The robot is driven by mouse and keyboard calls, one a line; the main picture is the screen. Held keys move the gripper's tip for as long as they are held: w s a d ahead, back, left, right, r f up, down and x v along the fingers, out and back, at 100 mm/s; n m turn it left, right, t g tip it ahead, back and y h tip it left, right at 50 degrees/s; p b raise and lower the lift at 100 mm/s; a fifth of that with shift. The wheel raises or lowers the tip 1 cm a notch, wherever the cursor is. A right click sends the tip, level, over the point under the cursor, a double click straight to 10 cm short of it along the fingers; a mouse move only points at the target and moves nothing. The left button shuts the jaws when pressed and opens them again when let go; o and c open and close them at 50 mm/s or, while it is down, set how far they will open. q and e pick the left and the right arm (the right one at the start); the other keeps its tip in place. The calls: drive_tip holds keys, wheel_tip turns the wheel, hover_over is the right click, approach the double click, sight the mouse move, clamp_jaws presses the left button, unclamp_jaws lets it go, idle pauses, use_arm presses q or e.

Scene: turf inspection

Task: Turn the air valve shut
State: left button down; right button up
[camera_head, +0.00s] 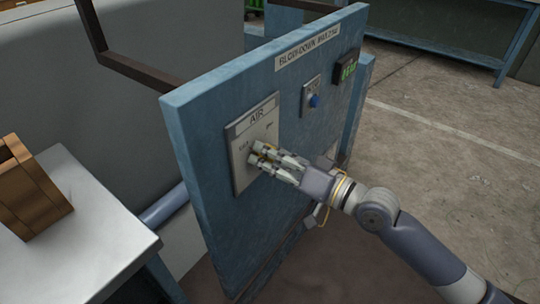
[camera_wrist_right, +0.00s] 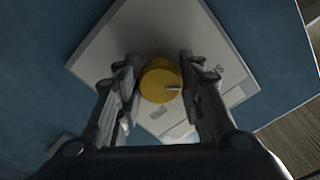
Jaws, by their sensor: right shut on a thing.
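The air valve is a round yellow knob (camera_wrist_right: 160,82) with a pale pointer mark, between my right gripper's fingers in the right wrist view. It sits on a light plate (camera_head: 240,165) labelled AIR, fixed to the blue panel (camera_head: 205,130). My right gripper (camera_head: 258,155) reaches the plate from the right in the head view, its fingers on either side of the knob and shut on it. In the head view the fingers largely hide the knob. In the right wrist view the pointer mark points to the right. My left gripper is not in view.
The panel also carries a blue button (camera_head: 314,101) and a green lit display (camera_head: 349,70) under a label strip. A grey table (camera_head: 85,235) with a brown wooden object (camera_head: 30,185) stands at the left. Open concrete floor lies at the right.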

drive_tip(key=shift+w+d+r, duration=0.1)
drive_tip(key=shift+r, duration=0.3)
drive_tip(key=o, duration=1.1)
drive_tip(key=shift+c, duration=0.2)
drive_tip(key=shift+f, duration=0.15)
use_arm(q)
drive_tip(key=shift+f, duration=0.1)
use_arm(e)
drive_tip(key=shift+f, duration=0.1)
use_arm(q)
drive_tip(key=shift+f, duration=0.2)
use_arm(e)
drive_tip(key=v, duration=1.2)
